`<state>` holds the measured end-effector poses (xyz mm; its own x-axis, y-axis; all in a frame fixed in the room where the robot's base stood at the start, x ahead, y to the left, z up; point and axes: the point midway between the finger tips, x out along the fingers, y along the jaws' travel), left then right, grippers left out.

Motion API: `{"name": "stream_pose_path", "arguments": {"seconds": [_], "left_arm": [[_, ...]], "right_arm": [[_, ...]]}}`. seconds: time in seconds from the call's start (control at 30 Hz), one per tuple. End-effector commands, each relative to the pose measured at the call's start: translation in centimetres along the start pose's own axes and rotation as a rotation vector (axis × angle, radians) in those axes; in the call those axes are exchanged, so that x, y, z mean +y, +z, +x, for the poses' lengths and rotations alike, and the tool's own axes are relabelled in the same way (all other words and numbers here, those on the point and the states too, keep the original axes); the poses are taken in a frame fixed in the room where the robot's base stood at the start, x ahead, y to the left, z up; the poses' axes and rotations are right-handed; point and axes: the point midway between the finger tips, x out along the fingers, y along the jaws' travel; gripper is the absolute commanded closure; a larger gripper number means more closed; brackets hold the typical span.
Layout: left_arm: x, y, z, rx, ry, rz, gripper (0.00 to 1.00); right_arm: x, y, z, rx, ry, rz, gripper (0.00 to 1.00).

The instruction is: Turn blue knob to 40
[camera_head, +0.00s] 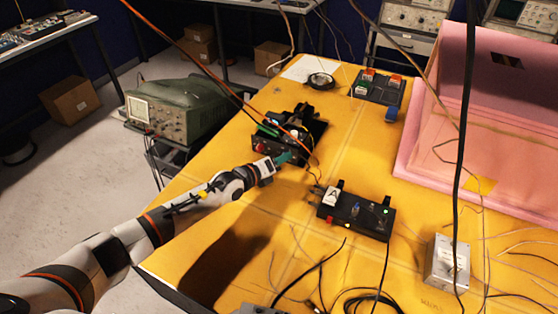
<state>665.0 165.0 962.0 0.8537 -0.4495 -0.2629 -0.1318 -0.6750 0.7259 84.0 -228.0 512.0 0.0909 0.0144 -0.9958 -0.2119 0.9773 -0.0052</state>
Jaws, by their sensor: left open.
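My left gripper (284,158) reaches in from the left, just in front of a black device (267,143) with a red button, a white part and green pieces. The gripper is open, and its small fingertips are hard to make out against the device. A small blue part, which looks like a knob (355,209), stands on a flat black box (372,222) right of the gripper, apart from it. A larger blue part (391,114) is at the front of a dark panel (377,89) at the back. No scale or numbers can be read. My right gripper does not show.
The yellow table (330,150) carries loose cables and a grey metal box (446,264) at the right. A pink foam enclosure (420,140) stands at the right rear. A green oscilloscope (178,108) stands left of the table. Hanging cables cross the view.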

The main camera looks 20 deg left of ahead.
Motion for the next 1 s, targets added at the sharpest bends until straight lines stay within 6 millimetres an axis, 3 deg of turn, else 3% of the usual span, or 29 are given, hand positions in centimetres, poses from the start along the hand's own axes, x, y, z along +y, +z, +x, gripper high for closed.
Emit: {"name": "stream_pose_path", "arguments": {"seconds": [0.3,0.57,0.77,1.0], "left_arm": [[0.0,0.0,0.2,0.0,0.0,0.0,0.58],[0.0,0.0,0.2,0.0,0.0,0.0,1.0],[0.1,0.0,0.2,-0.001,-0.006,0.011,1.0],[0.5,-0.2,0.1,-0.002,-0.045,0.099,1.0]], "right_arm": [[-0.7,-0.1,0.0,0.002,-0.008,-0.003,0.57],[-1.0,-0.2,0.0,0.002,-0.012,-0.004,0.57],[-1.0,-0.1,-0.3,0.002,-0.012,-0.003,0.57],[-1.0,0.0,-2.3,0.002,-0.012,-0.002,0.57]]}}
